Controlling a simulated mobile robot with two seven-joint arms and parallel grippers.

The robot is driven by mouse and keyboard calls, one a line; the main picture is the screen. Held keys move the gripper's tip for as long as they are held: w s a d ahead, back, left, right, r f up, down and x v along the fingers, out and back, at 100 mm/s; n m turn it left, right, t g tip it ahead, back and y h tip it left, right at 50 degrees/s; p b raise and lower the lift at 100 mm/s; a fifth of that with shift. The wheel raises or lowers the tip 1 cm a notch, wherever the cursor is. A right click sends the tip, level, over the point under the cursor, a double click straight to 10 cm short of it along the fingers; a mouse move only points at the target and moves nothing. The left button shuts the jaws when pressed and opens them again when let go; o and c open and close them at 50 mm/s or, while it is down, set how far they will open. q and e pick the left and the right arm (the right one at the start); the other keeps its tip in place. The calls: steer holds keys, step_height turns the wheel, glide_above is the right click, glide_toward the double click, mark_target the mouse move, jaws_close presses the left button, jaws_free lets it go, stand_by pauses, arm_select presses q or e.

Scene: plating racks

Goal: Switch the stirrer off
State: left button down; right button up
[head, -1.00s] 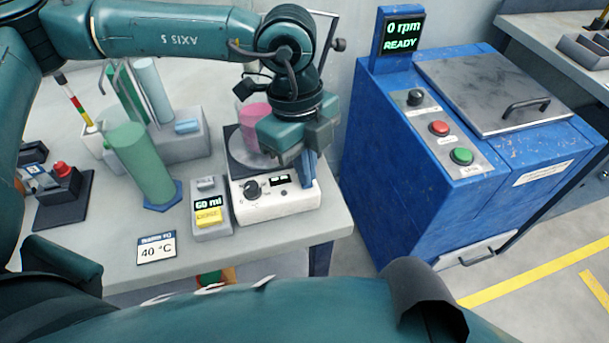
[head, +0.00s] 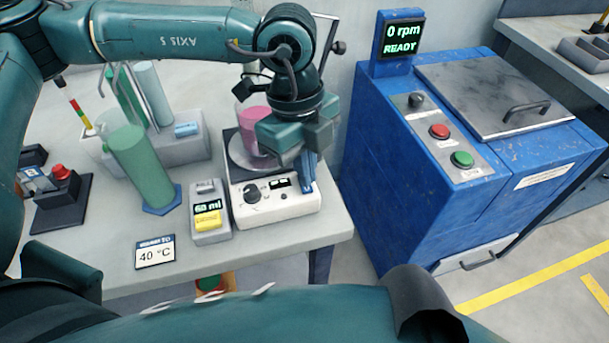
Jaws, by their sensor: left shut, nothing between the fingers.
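The stirrer (head: 275,208) is a white box with a dark knob (head: 252,192), a small display (head: 279,184) and a small dark button at its front. A beaker of pink liquid (head: 256,125) stands on its round plate, partly hidden by my left gripper. My left gripper (head: 308,186) is shut and empty, its blue fingers pointing down at the right end of the stirrer's front panel. I cannot tell whether the fingertips touch the panel. My right gripper is out of view.
A dosing box (head: 210,225) reading 60 ml stands left of the stirrer. A green cylinder (head: 143,165) and a 40 °C card (head: 155,252) are further left. A blue machine (head: 420,170) reading 0 rpm READY stands at the right, across a gap from the bench.

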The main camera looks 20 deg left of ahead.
arm_select(q)
steer(key=shift+r+p, duration=1.15)
steer(key=shift+r, duration=1.75)
